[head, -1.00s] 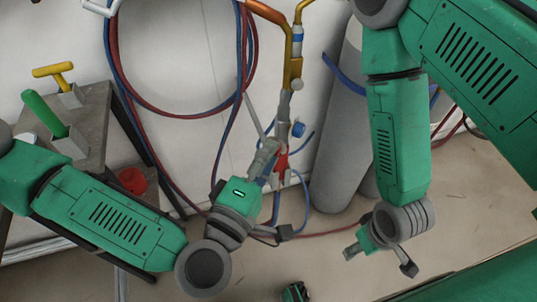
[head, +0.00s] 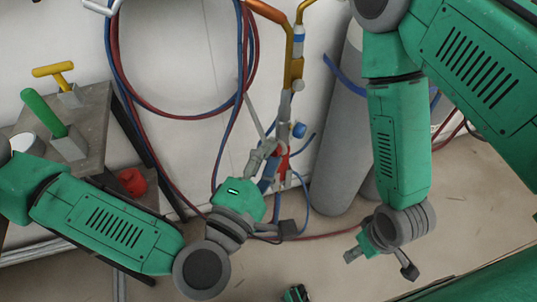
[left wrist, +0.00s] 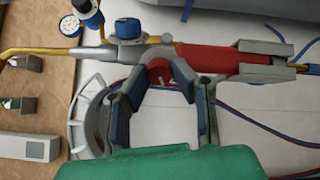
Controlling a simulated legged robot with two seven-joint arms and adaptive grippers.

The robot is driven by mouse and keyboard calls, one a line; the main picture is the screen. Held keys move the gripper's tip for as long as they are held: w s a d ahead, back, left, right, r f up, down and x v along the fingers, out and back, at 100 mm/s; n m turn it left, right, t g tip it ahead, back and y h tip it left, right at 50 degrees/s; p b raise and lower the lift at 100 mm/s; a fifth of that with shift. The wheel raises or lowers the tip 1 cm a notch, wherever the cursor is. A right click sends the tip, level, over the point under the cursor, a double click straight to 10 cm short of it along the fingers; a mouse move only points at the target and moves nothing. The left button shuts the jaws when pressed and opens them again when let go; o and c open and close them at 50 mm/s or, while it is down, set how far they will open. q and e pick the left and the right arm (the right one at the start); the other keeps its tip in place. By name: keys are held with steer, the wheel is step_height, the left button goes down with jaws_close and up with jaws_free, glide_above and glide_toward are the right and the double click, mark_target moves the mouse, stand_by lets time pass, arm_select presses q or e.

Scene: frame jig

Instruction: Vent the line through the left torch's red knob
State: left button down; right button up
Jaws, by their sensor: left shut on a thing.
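The torch (head: 286,105) hangs upright in front of the white wall, with a red handle that also shows in the left wrist view (left wrist: 207,58). Its red knob (left wrist: 160,72) sits under the torch body, between the fingers of my left gripper (left wrist: 160,80). The left gripper (head: 268,152) is shut on this knob, which the fingers partly cover. A blue knob (head: 299,130) is on the torch's right side; it also shows in the left wrist view (left wrist: 128,30), clear of the fingers. My right gripper (head: 380,262) hangs low on the right, fingers apart and empty.
Grey cylinders (head: 340,150) stand behind the torch on the right. Red and blue hoses (head: 180,115) loop on the wall and run down past the torch. A grey table (head: 95,125) at left bears a green-handled tool (head: 44,112) and a yellow-handled tool (head: 54,70).

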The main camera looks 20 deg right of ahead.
arm_select(q)
steer(key=shift+w+f, duration=0.1)
steer(key=shift+f, duration=0.35)
steer(key=c, duration=1.3)
jaws_free()
steer(key=shift+w+d+r, duration=0.1)
steer(key=shift+d+r, duration=0.05)
steer(key=shift+d, duration=0.05)
steer(key=v, duration=1.2)
steer(key=shift+w+a, duration=0.1)
